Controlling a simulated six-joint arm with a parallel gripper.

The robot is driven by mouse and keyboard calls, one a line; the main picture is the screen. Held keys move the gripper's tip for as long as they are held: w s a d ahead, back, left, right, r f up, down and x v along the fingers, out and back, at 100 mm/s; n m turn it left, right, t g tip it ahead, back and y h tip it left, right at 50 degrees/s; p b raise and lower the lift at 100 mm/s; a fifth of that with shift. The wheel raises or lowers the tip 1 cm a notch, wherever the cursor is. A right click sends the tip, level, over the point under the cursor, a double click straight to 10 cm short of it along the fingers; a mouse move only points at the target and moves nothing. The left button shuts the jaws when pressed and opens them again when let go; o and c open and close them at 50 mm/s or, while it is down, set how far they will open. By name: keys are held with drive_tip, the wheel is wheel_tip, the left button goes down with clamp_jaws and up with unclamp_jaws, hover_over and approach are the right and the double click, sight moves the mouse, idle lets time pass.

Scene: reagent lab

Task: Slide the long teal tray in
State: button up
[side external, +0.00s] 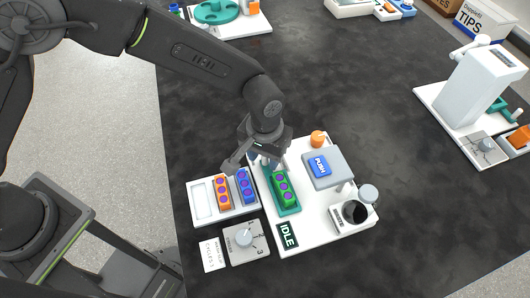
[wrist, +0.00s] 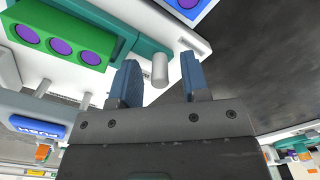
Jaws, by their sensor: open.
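The long teal tray (side external: 291,210) lies on a white station board and carries a green block (side external: 284,188) with purple round wells. In the wrist view the teal tray (wrist: 148,45) runs beside the green block (wrist: 62,42), and a short pale peg (wrist: 160,70) stands near its edge. My gripper (side external: 264,160) is low over the tray's far end. In the wrist view my gripper (wrist: 161,80) is open, with the peg appearing between its two blue-grey fingers. I cannot tell whether either finger touches it. The arm hides the tray's far end in the side view.
A white rack (side external: 201,205) with an orange block (side external: 222,192) and a blue block (side external: 244,187) stands close on the left. A grey box with a blue PUSH button (side external: 319,166), an orange knob (side external: 318,138) and a black waste cup (side external: 355,212) stand right.

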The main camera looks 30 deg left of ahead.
clamp_jaws()
idle(0.5)
drive_tip(key=w+d, duration=0.5)
drive_tip(key=shift+w+d, duration=0.25)
unclamp_jaws()
drive_tip(key=shift+s, duration=0.1)
idle(0.5)
